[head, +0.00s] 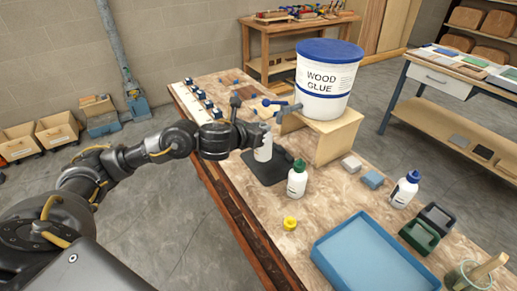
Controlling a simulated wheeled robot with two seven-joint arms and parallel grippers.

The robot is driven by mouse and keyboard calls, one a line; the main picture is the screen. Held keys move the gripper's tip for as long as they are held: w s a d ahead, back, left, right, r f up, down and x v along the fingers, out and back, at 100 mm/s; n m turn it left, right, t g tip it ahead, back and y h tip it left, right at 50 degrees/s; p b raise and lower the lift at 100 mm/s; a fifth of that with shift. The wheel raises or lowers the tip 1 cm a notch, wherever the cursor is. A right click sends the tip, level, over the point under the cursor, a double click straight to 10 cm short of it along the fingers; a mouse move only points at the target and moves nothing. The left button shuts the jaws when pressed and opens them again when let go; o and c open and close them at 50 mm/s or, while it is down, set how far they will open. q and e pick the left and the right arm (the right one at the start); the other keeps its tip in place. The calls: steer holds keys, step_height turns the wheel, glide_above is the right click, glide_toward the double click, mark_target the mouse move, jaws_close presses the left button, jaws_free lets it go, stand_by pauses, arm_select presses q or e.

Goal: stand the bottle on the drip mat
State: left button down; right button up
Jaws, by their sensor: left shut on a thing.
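A white bottle (263,150) is upright in my left gripper (263,136), over the dark drip mat (268,178). My left gripper is shut around the bottle's upper part and hides its top. The bottle's base appears to be at the mat's surface, but I cannot tell whether it touches. The mat lies flat on the workbench, left of a wooden stand. My right gripper is out of view.
A green-capped bottle (297,182) stands close to the mat's right edge. A yellow cap (290,223) lies in front. A glue bucket (327,82) sits on the wooden stand (335,140) behind. A blue-capped bottle (404,192) and blue tray (370,262) are at right.

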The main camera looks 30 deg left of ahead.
arm_select(q)
steer(key=f, duration=0.1)
steer(key=w+a+f, duration=0.2)
steer(key=f, duration=0.1)
steer(key=shift+w, duration=0.15)
steer(key=shift+w+f, duration=0.2)
steer(key=shift+f, duration=0.05)
steer(key=shift+w+a+f, duration=0.1)
steer(key=shift+f, duration=0.05)
step_height(320, 180, down, 4)
steer(key=shift+w+a+r+b, duration=0.15)
steer(key=shift+r+b, duration=0.1)
steer(key=shift+b, duration=0.05)
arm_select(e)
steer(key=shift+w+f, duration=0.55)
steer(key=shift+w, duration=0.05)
